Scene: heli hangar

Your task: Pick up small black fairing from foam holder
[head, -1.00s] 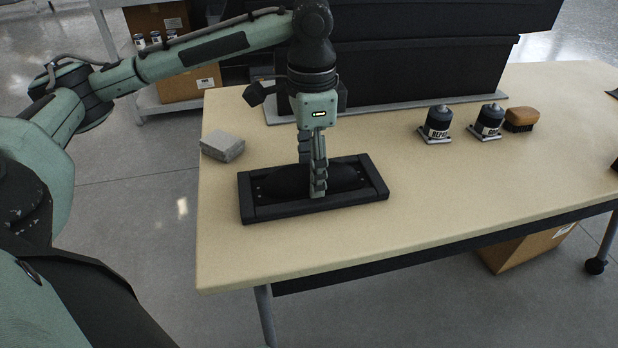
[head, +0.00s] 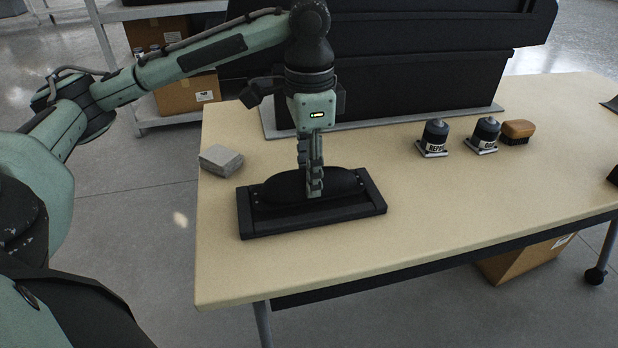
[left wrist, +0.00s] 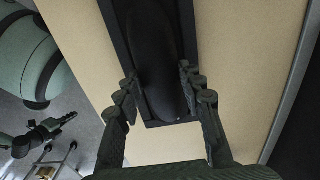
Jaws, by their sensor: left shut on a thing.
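The small black fairing (head: 340,183) is a smooth, long, rounded shell. It sits over the dark rectangular foam holder (head: 258,227) on the table and rides a little higher than the holder's rim. My left gripper (head: 313,190) points down at the middle of the fairing and is shut on it across its narrow width. In the left wrist view the fingers (left wrist: 160,92) flank the fairing (left wrist: 155,55) on both sides, with the holder's frame (left wrist: 117,40) around it. The fairing's underside is hidden, so I cannot tell if it is fully clear of the holder.
A grey block (head: 220,160) lies at the table's left edge. Two dark labelled canisters (head: 434,136) and a brush (head: 518,130) stand at the right. A large black case (head: 380,85) stands behind. The table's front and right middle (head: 450,210) are clear.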

